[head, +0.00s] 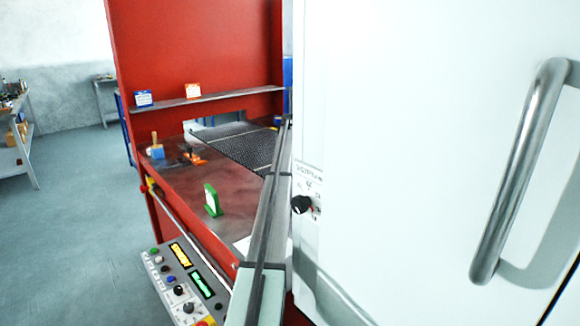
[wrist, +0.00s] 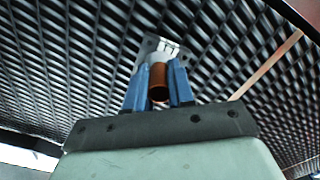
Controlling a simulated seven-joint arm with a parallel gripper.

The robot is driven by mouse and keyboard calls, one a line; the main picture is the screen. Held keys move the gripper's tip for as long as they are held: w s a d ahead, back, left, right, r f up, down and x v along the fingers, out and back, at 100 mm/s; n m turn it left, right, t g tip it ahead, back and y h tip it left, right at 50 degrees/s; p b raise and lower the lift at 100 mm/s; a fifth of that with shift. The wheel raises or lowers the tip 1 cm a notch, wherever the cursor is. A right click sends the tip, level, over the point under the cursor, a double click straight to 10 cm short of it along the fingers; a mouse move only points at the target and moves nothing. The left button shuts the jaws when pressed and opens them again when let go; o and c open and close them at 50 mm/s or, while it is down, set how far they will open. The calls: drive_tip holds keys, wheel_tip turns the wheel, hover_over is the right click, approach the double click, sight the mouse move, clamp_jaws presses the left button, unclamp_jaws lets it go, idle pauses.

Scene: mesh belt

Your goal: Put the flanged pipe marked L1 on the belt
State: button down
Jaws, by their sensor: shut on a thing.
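In the wrist view my gripper (wrist: 159,88) has its blue fingers shut on a copper-coloured pipe (wrist: 158,81). A pale metal flange (wrist: 150,52) sits at the pipe's far end, with small dark marks too small to read, so I cannot confirm L1. The dark mesh belt (wrist: 75,60) fills the view behind the pipe. I cannot tell whether the flange touches the belt. In the head view the belt (head: 240,143) runs into an opening in the red machine. I cannot make out my gripper or the pipe there.
A large white door with a metal handle (head: 520,170) blocks the right side. A green-framed sign (head: 212,200) stands on the red table (head: 185,190). A control panel (head: 182,283) is at the front.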

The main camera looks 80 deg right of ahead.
drive_tip(key=shift+f, duration=0.15)
drive_tip(key=c, duration=1)
unclamp_jaws()
wheel_tip(320, 180, up, 12)
drive_tip(key=shift+r, duration=0.15)
